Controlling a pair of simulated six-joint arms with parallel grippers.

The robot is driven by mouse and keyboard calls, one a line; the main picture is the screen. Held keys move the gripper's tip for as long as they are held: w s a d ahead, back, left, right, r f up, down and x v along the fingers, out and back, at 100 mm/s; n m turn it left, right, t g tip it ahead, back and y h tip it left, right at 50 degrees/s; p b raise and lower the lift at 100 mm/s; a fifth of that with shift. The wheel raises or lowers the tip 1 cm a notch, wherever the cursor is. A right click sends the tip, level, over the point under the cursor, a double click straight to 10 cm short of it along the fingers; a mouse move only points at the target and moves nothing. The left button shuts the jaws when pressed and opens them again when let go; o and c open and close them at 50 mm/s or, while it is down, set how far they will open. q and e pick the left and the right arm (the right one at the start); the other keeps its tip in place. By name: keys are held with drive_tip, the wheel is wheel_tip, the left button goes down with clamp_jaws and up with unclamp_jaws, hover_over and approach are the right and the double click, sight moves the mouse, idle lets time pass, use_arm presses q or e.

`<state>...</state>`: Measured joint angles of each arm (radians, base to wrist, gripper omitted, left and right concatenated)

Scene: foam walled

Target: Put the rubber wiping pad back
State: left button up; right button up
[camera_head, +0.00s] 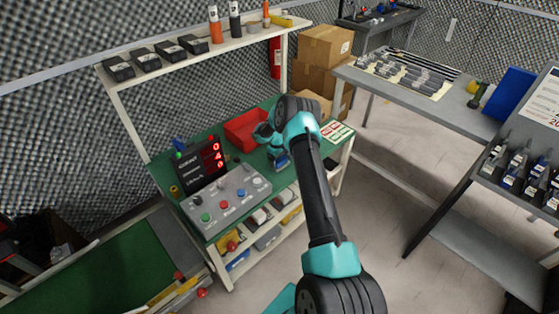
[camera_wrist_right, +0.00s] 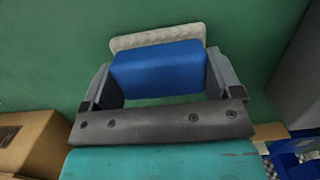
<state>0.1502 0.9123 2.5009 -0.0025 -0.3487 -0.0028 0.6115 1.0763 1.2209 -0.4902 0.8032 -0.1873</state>
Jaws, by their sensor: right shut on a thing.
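The wiping pad (camera_wrist_right: 158,68) has a blue body with a pale, textured layer along its far edge. In the right wrist view it sits between the two grey fingers of my right gripper (camera_wrist_right: 160,80), which is shut on it. Green surface fills the view behind the pad; I cannot tell whether they touch. In the head view my right gripper (camera_head: 281,160) is over the green bench top, right of the red tray (camera_head: 243,130). Only a small blue bit of the pad shows there, the rest hidden by my arm. My left gripper is not in view.
A control box (camera_head: 226,200) with coloured buttons and a red-digit display (camera_head: 203,164) stand left on the bench. A white card (camera_head: 337,132) lies at its right end. A shelf (camera_head: 200,53) with bottles overhangs the back. Cardboard boxes (camera_head: 326,45) stand behind.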

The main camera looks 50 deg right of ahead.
drive_tip(key=shift+f, duration=0.1)
drive_tip(key=o, duration=0.7)
drive_tip(key=r, duration=0.4)
drive_tip(key=w+r, duration=0.1)
drive_tip(key=r, duration=0.7)
drive_tip(key=shift+w, duration=0.2)
